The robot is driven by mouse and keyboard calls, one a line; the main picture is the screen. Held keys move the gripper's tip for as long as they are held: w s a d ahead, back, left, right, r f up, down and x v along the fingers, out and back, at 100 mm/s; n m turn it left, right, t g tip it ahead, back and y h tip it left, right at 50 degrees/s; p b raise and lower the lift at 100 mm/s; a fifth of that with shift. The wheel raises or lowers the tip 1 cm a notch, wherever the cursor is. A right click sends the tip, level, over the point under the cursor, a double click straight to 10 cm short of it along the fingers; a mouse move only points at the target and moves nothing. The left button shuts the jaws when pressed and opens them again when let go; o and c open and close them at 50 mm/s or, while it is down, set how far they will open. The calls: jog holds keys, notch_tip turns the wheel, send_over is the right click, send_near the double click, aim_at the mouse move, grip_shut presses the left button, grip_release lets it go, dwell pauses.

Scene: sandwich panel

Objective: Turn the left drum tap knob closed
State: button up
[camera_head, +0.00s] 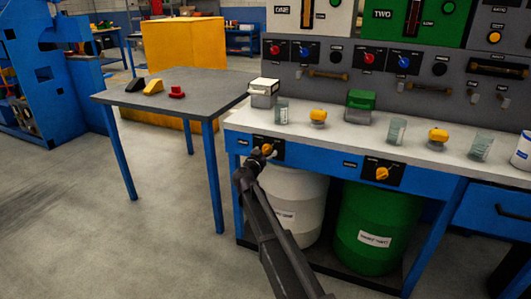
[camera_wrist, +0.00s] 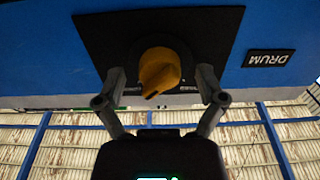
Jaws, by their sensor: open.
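The left drum tap knob (camera_head: 267,149) is orange-yellow and sits on a black plate on the blue front of the bench, above the white drum (camera_head: 290,195). In the wrist view the knob (camera_wrist: 159,70) is between the two open fingers of my gripper (camera_wrist: 160,85), with a gap on each side. A dark pointer mark shows at its lower edge. My gripper (camera_head: 258,158) partly covers the plate in the head view. A DRUM label (camera_wrist: 268,59) is beside the plate.
A second yellow tap knob (camera_head: 382,173) is on the bench front to the right, above the green drum (camera_head: 370,235). Cups and jars stand on the white bench top (camera_head: 335,135). A grey table (camera_head: 190,95) holds coloured blocks at left. The floor at left is clear.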

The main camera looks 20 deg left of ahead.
jog(key=shift+c, duration=0.2)
jog(key=c, duration=1.1)
